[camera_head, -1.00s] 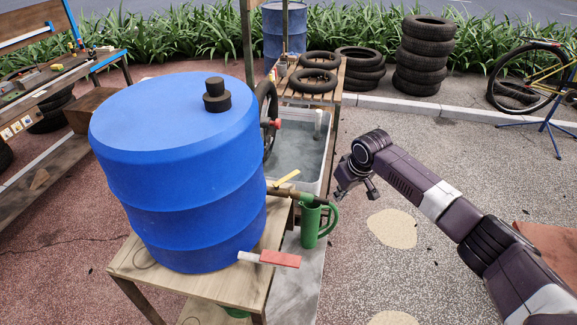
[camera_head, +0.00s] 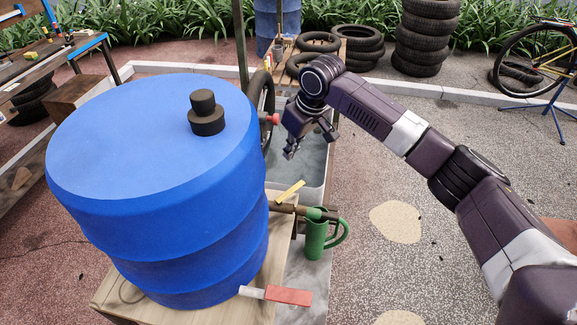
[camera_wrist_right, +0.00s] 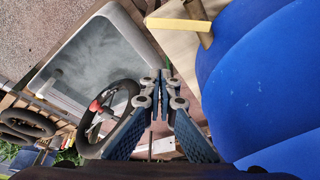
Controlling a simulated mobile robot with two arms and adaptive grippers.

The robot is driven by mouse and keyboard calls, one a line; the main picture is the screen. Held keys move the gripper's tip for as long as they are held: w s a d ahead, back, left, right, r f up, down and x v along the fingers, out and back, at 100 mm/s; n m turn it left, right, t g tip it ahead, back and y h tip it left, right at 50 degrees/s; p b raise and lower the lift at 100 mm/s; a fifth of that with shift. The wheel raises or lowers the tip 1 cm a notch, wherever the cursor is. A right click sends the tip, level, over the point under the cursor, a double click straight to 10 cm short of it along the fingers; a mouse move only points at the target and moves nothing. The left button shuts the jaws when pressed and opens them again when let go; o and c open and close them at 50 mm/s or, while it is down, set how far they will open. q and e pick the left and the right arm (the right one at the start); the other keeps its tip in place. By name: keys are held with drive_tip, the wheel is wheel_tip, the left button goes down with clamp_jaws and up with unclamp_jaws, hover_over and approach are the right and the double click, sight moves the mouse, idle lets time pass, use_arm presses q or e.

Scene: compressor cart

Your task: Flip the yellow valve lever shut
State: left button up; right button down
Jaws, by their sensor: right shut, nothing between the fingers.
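The yellow valve lever (camera_head: 290,191) sits on the brown pipe (camera_head: 288,208) that comes out of the blue barrel (camera_head: 150,190). It is tilted across the line of the pipe. In the right wrist view the yellow lever (camera_wrist_right: 180,25) shows at the top, beyond the fingertips. My right gripper (camera_head: 290,155) hangs above and behind the lever in the head view, apart from it. It is shut and empty, with its fingertips together in the right wrist view (camera_wrist_right: 161,75). My left gripper is not in view.
A red-handled tool (camera_head: 288,296) lies at the wooden stand's (camera_head: 120,295) edge. A water tub (camera_head: 312,160) is behind the pipe. Stacked tires (camera_head: 428,35) stand farther back.

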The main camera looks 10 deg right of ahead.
sight(290, 193)
use_arm(q)
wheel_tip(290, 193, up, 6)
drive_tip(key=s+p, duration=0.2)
drive_tip(key=p, duration=0.3)
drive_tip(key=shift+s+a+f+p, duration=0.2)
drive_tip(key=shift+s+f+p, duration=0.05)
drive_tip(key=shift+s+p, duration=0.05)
use_arm(e)
wheel_tip(290, 193, down, 9)
drive_tip(key=s, duration=0.1)
drive_tip(key=shift+s+d, duration=0.15)
drive_tip(key=shift+s, duration=0.05)
